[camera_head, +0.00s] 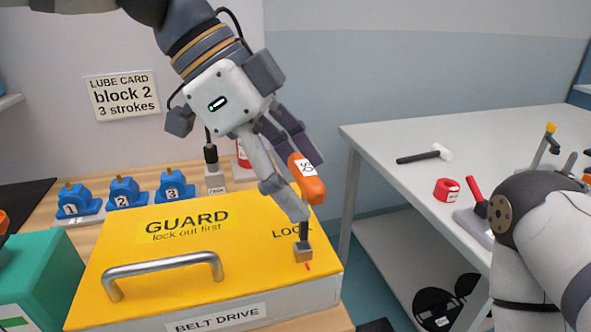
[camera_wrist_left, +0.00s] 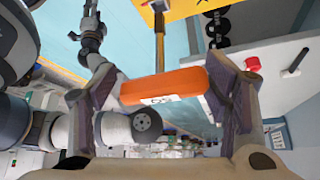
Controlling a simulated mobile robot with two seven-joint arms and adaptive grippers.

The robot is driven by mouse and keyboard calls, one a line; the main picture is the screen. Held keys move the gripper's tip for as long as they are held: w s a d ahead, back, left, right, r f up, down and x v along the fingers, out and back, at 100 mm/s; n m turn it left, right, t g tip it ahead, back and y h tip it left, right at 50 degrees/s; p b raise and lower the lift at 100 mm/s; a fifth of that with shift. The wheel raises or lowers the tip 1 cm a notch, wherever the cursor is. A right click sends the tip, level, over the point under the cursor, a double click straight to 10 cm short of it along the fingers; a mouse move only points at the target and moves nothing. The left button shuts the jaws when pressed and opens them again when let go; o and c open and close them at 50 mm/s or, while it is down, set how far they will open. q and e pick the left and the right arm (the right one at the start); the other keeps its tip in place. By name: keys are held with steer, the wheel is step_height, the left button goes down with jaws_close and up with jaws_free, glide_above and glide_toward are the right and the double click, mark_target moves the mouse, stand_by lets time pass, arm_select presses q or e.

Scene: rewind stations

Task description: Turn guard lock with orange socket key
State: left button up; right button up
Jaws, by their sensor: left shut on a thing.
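My left gripper (camera_head: 298,188) is shut on the orange handle of the socket key (camera_head: 309,187); it also shows in the left wrist view (camera_wrist_left: 165,87), gripped between both fingers. The key's shaft points down toward the yellow guard (camera_head: 190,240), partly behind a finger. Its dark lower end meets a small grey-brown block (camera_head: 303,252) at the guard's LOCK marking, beside a short red mark. I cannot tell whether the socket is fully seated. What seems to be my right gripper (camera_wrist_left: 90,28) shows small in the left wrist view; its fingers are unclear.
The guard has a metal handle (camera_head: 165,262). Blue numbered blocks (camera_head: 122,192) stand behind it, and a green box (camera_head: 38,275) is at left. My right arm covers the lower right.

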arm_select(q)
steer(key=shift+r, duration=0.15)
stand_by(0.5)
steer(key=shift+f, duration=0.65)
steer(key=shift+f, duration=0.95)
stand_by(1.0)
steer(key=shift+a+r, duration=0.1)
